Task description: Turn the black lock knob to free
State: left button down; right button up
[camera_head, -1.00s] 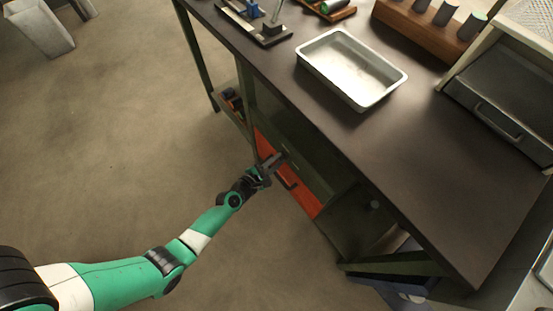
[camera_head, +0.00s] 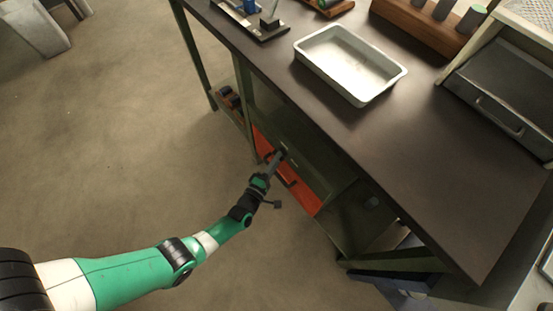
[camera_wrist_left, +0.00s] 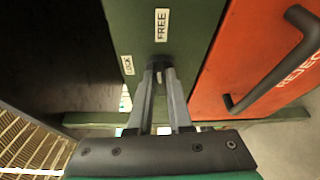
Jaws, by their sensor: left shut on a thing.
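The black lock knob (camera_wrist_left: 159,66) is on a green panel (camera_wrist_left: 185,50), mostly hidden between my left fingertips. A white FREE label (camera_wrist_left: 162,25) lies straight beyond the fingertips in the left wrist view, and a LOCK label (camera_wrist_left: 127,65) lies to their left. My left gripper (camera_head: 280,156) is shut on the knob at the cabinet front under the bench. Which label the knob points to cannot be told for sure. My right gripper is not in view.
A red drawer front (camera_wrist_left: 245,65) marked REJECT, with a dark bar handle (camera_wrist_left: 283,70), sits right beside the knob panel. The bench top (camera_head: 400,150) overhangs above and holds a metal tray (camera_head: 350,65). The floor (camera_head: 120,150) left of the bench is clear.

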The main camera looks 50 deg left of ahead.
pick_arm(q)
jog(key=shift+m+t, duration=0.3)
jog(key=shift+m, duration=0.2)
jog(key=c, duration=0.8)
grip_release()
jog(key=shift+c, duration=0.2)
jog(key=p+v, duration=0.3)
jog(key=v, duration=0.8)
jog(key=shift+s+p, duration=0.3)
